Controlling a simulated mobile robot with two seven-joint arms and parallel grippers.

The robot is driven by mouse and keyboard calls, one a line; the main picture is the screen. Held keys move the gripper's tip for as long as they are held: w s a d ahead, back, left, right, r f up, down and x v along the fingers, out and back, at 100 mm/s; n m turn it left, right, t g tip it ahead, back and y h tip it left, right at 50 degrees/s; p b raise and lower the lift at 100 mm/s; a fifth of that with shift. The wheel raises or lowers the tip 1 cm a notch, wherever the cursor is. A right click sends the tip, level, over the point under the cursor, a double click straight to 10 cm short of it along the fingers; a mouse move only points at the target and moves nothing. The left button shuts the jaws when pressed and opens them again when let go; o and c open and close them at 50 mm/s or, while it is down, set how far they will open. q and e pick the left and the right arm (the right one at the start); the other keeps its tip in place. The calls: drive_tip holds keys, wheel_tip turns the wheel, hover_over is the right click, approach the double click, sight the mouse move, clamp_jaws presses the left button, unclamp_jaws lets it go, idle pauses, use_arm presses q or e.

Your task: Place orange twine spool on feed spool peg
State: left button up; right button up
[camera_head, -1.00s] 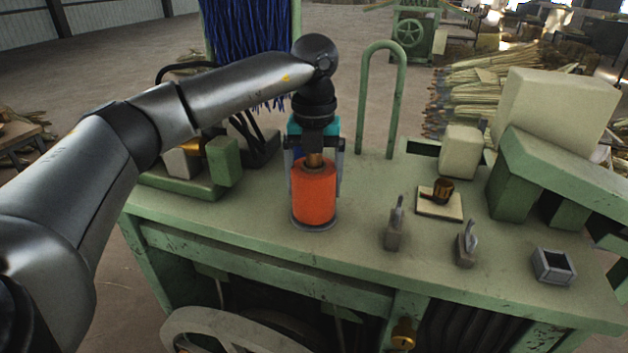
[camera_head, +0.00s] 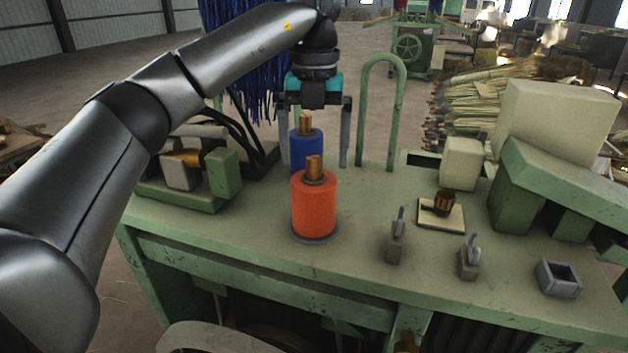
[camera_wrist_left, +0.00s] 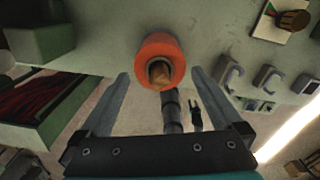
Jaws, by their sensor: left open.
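The orange twine spool (camera_head: 314,205) stands upright on a dark round base on the green table, around a brass peg (camera_head: 314,168) whose top sticks out above it. In the left wrist view the orange spool (camera_wrist_left: 160,57) shows from above, with the peg end (camera_wrist_left: 159,74) in its centre. My left gripper (camera_head: 315,158) is open and empty, above and behind the spool, fingers pointing down. In the left wrist view its fingers (camera_wrist_left: 160,77) are spread wide, apart from the spool. My right gripper does not show in the head view.
A blue spool (camera_head: 306,150) with a brass peg top stands just behind the orange one. A green hoop (camera_head: 382,62) rises at the table's back. Small levers (camera_head: 396,240), a grey open box (camera_head: 557,278) and a pale block (camera_head: 460,164) stand to the right.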

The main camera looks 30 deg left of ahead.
use_arm(q)
drive_tip(key=shift+r+p, duration=0.35)
drive_tip(key=shift+r, duration=1.45)
